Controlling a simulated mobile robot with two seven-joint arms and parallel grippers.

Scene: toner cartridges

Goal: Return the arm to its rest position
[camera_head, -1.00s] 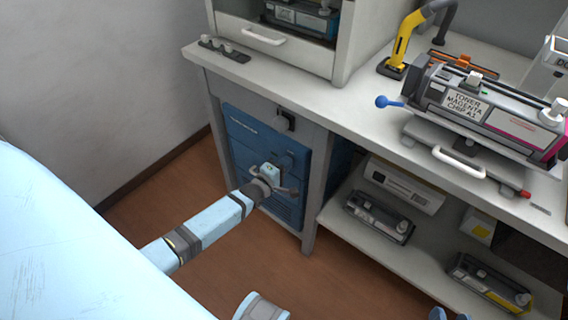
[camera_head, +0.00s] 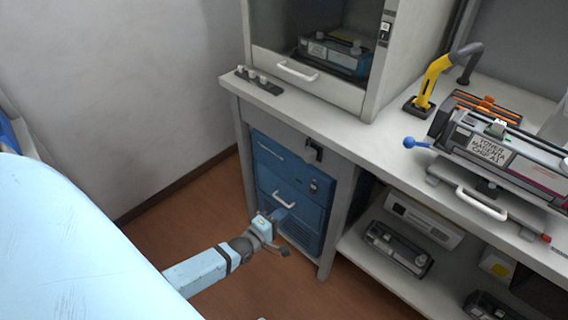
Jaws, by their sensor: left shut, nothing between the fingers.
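My left gripper (camera_head: 279,214) is at the end of my pale blue arm, low in front of the blue cabinet unit (camera_head: 275,160) under the bench. It is shut and holds nothing. The arm comes in from the lower left, past my large pale blue body part, with the floor behind it. The fingers are small and partly merge with the blue cabinet front. My right gripper is not in view.
The bench (camera_head: 365,140) carries a glass-fronted case (camera_head: 283,72), a yellow-black tool (camera_head: 432,82) and a toner magenta cartridge (camera_head: 483,149) on a stand. A lower shelf (camera_head: 362,257) holds more cartridges. The brown floor (camera_head: 195,215) left of the bench is clear.

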